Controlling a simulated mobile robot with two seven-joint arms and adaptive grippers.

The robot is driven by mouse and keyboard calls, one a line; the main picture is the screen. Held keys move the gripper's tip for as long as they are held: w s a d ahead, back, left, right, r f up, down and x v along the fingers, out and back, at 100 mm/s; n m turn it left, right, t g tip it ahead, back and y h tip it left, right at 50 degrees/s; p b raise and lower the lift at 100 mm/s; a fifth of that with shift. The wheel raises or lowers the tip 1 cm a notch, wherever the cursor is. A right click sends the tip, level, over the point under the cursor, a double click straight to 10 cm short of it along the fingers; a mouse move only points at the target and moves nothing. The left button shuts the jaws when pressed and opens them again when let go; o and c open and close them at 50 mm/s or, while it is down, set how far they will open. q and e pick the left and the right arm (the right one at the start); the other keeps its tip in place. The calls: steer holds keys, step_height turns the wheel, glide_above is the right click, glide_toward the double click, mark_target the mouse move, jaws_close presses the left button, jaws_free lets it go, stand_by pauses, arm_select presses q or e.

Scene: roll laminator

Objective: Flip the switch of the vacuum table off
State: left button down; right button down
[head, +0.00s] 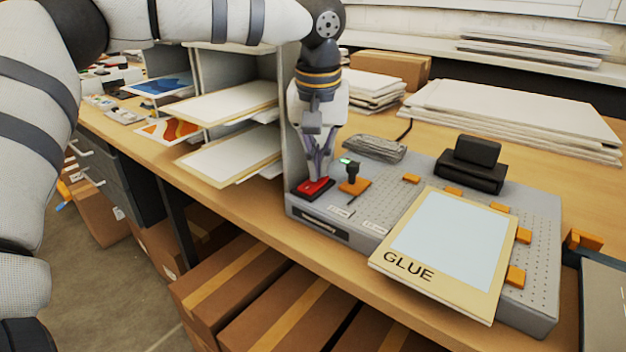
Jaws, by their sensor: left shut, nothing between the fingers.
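The vacuum table (545,245) is a grey perforated box on the wooden bench. A red switch (314,188) sits on its left end. A black knob on an orange base (354,185) stands just right of it, with a small green light (347,161) showing near its top. My left gripper (318,177) points down with its fingers shut and empty, its tips at the red switch. I cannot tell whether they touch it, and the tips partly cover the switch, so its tilt is unclear. My right gripper is out of view.
A panel marked GLUE (395,268) lies on the vacuum table among orange blocks (515,275). A black block (470,165) and a crumpled grey item (374,148) are at its back. A shelf with boards (225,157) stands close left of my gripper. Cardboard boxes (262,305) are below.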

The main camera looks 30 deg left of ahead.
arm_select(q)
steer(key=shift+f, duration=0.4)
steer(key=shift+r, duration=3.6)
steer(key=shift+f, duration=0.1)
